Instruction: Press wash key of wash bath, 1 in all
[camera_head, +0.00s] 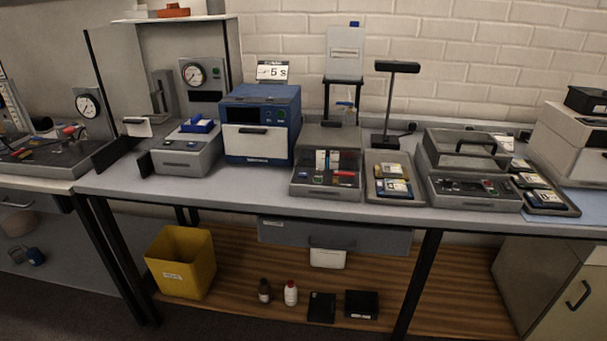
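A blue benchtop unit (261,124) stands at the back middle of the bench. It has a white front flap with a dark handle, and a small panel with a green key (279,115) at its upper right. A sign reading "5 s" (272,71) stands above it. This unit may be the wash bath, but its label is too small to read. Its flap looks shut. Neither of my grippers shows in this view, so no hand is near the unit.
A grey box with a blue part (188,148) stands left of the blue unit. A grey tray of small items (326,180), a card tray (395,186) and a lidded grey case (468,160) stand to its right. A yellow bin (181,262) is on the lower shelf.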

